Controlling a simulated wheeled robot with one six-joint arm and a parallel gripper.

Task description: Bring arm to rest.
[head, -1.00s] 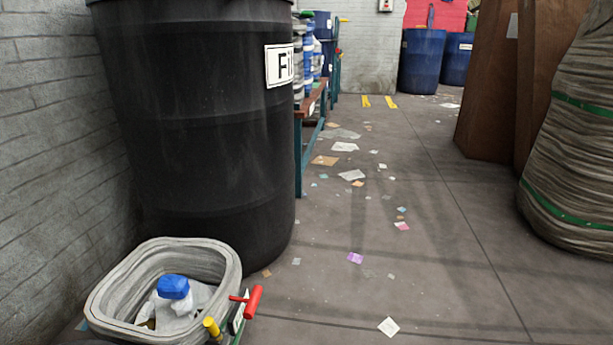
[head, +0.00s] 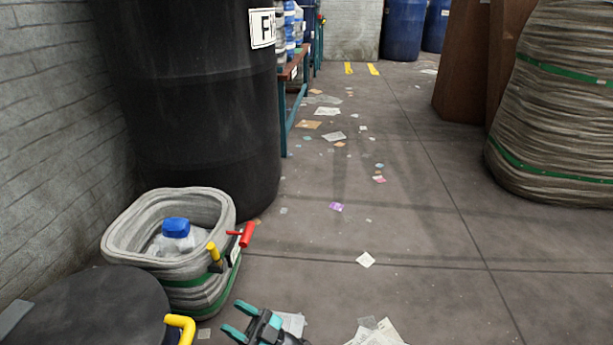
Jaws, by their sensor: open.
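My gripper (head: 250,318) shows at the bottom edge of the head view, left of centre. Its teal-tipped fingers are apart, with nothing seen between them. It is over the floor, in front of and to the right of the grey ribbed basket. Most of my arm is out of the frame.
The grey basket (head: 118,235) holds a blue-capped clear item (head: 176,230) and has red- and yellow-handled tools at its side. A black barrel (head: 200,110) stands behind it. A dark round lid (head: 90,310) is at bottom left. Scattered paper (head: 375,332) lies on otherwise open floor (head: 430,240).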

